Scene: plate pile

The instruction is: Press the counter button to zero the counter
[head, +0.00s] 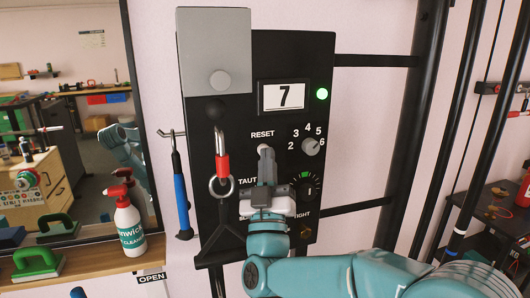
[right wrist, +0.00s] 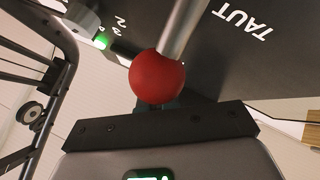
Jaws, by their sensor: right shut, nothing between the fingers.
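A black control panel (head: 300,60) hangs on the wall, with a white counter display (head: 284,96) reading 7. The word RESET (head: 262,134) is printed below it. My right gripper (head: 266,152) is shut and empty, its tips just under that label. The counter button is not visible; the gripper may cover it, and I cannot tell whether the tips touch it. In the right wrist view a red ball (right wrist: 157,78) on a metal rod is close in front, with the panel (right wrist: 205,75) behind. My left gripper is not in view.
A numbered selector knob (head: 310,147) and a lower dial (head: 306,188) sit right of my gripper. A green lamp (head: 322,94) glows. A spray bottle (head: 128,222) stands on the left shelf.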

